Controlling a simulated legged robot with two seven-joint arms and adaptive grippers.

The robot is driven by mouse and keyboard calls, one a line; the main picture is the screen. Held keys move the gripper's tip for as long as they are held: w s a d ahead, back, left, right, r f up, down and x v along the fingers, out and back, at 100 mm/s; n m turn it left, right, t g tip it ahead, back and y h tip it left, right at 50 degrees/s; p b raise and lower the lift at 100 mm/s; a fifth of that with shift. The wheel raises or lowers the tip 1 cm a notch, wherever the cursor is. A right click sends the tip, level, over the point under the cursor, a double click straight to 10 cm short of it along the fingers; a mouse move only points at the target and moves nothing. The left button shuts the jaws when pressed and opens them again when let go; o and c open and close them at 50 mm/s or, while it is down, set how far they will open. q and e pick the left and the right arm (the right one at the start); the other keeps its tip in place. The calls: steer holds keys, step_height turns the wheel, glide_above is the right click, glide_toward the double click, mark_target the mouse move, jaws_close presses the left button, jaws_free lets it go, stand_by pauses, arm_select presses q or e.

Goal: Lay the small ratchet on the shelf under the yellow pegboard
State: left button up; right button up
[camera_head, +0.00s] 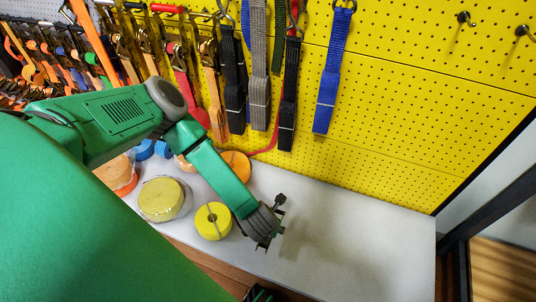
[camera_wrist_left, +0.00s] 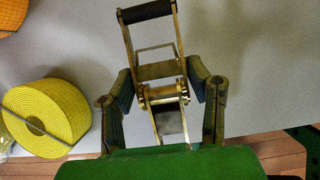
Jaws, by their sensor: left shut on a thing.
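The small ratchet (camera_wrist_left: 155,71), brass-coloured with a black handle bar, is between the fingers of my left gripper in the left wrist view. My left gripper (camera_head: 270,228) is shut on it, over the front part of the pale grey shelf (camera_head: 350,235). In the head view the ratchet is mostly hidden and hard to make out. I cannot tell whether it touches the shelf. The yellow pegboard (camera_head: 400,120) rises behind the shelf. A dark part at the bottom edge of the head view may be my right gripper (camera_head: 259,294); its fingers are not clear.
A yellow strap roll (camera_head: 213,221) stands just left of my left gripper, with a wrapped yellow roll (camera_head: 163,199) and an orange roll (camera_head: 237,165) near it. Straps, including a blue one (camera_head: 331,75), hang from the pegboard. The shelf's right part is clear.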

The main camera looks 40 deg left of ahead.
arm_select(q)
steer(key=shift+w+d+f, duration=0.1)
steer(key=shift+d+f, duration=0.1)
steer(key=shift+f, duration=0.55)
step_height(320, 180, down, 3)
steer(key=shift+f+b, duration=0.1)
steer(key=shift+b, duration=0.8)
steer(key=shift+f, duration=0.15)
steer(key=shift+c, duration=0.7)
steer(key=o, duration=1.5)
steer(key=shift+a, duration=0.1)
